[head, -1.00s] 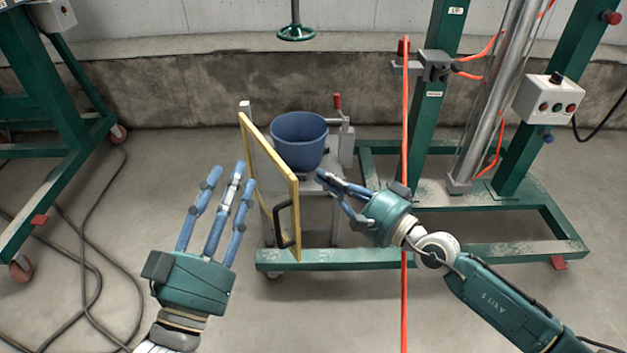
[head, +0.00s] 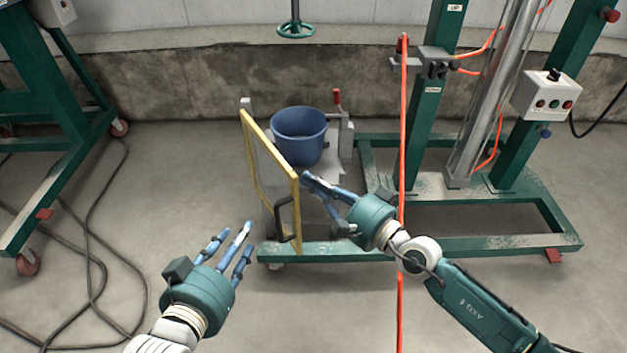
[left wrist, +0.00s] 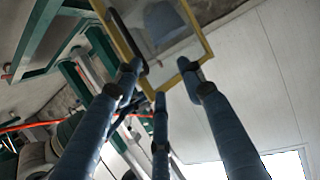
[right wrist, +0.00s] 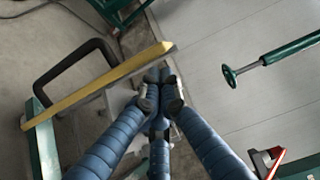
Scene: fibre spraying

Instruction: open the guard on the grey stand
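The guard (head: 270,143) is a clear panel in a yellow frame, standing out at an angle from the left side of the grey stand (head: 346,145) toward me. Its black handle (head: 281,221) is on the outer face near the free edge. A blue bucket (head: 298,134) is on the stand behind it. My right gripper (head: 316,190) has its fingertips close by the free edge, on the stand side; the right wrist view shows the tips together beside the yellow frame (right wrist: 100,85), contact unclear. My left gripper (head: 236,240) is open and empty, left of and below the guard.
An orange-red hose (head: 403,130) hangs just behind my right arm. A green frame (head: 480,245) with a control box (head: 548,98) stands to the right. Black cables (head: 95,230) lie on the floor at left, near another green frame (head: 50,170).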

